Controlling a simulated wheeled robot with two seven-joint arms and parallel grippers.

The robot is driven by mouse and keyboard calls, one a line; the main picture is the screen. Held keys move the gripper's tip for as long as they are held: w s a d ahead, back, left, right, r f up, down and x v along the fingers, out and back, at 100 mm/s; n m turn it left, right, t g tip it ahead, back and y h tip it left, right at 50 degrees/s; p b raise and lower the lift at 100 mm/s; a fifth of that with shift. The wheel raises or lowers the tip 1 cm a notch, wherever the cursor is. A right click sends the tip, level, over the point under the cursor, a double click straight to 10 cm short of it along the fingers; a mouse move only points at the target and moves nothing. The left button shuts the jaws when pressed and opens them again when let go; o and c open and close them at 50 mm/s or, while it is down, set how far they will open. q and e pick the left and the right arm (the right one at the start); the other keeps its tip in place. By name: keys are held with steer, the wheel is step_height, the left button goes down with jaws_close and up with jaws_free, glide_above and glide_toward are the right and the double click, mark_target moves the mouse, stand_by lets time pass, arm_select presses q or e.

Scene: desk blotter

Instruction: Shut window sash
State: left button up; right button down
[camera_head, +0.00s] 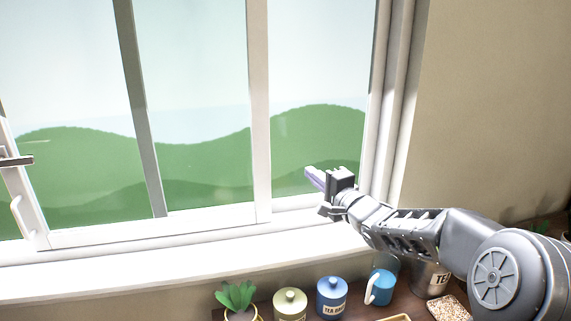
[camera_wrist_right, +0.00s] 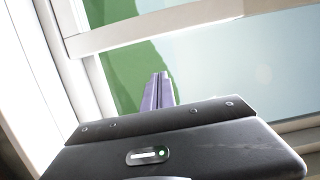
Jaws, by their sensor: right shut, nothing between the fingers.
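The white-framed window sash (camera_head: 258,150) fills much of the head view, with a grey vertical bar (camera_head: 145,130) seen across its pane. A white pull handle (camera_head: 22,222) sits low on its left stile. A strip of green hills shows between the sash's right stile and the right jamb (camera_head: 385,100); I cannot tell whether glass covers it. My right gripper (camera_head: 313,177) is in front of this strip, right of the stile, shut and empty. In the right wrist view its purple fingers (camera_wrist_right: 158,88) are together, below a white frame rail (camera_wrist_right: 150,28). My left gripper is not in view.
A white sill (camera_head: 180,262) runs below the window. Below it stand a potted plant (camera_head: 236,298), a cream canister (camera_head: 290,304), a blue canister (camera_head: 331,297) and a blue mug (camera_head: 381,287). A dark bar (camera_head: 16,161) shows at the left edge.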

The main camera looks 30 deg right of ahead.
mark_target(163, 169)
steer(key=w+a+p, duration=0.1)
steer(key=w+a, duration=0.2)
steer(key=w, duration=0.8)
steer(key=shift+a+p, duration=0.35)
steer(key=shift+a, duration=0.05)
steer(key=a+b, duration=0.2)
steer(key=a, duration=0.1)
steer(key=w+a+b, duration=0.1)
steer(key=a+b, duration=0.1)
steer(key=a, duration=0.2)
steer(key=w+a+b, duration=0.1)
steer(key=a+b, duration=0.1)
steer(key=a, duration=0.1)
steer(key=shift+w+a+f+b, duration=0.2)
steer(key=shift+a+f+b, duration=0.05)
steer(key=shift+f+b, duration=0.05)
steer(key=w+a+p, duration=0.1)
steer(key=a, duration=0.5)
steer(key=w+a+p, duration=0.1)
steer(key=w+a, duration=0.1)
steer(key=a, duration=0.4)
steer(key=w+a+p, duration=0.1)
steer(key=a, duration=0.5)
steer(key=shift+w+a+r+p, duration=0.15)
steer(key=shift+w+r+p, duration=0.2)
steer(key=shift+r, duration=0.05)
steer(key=shift+a, duration=0.15)
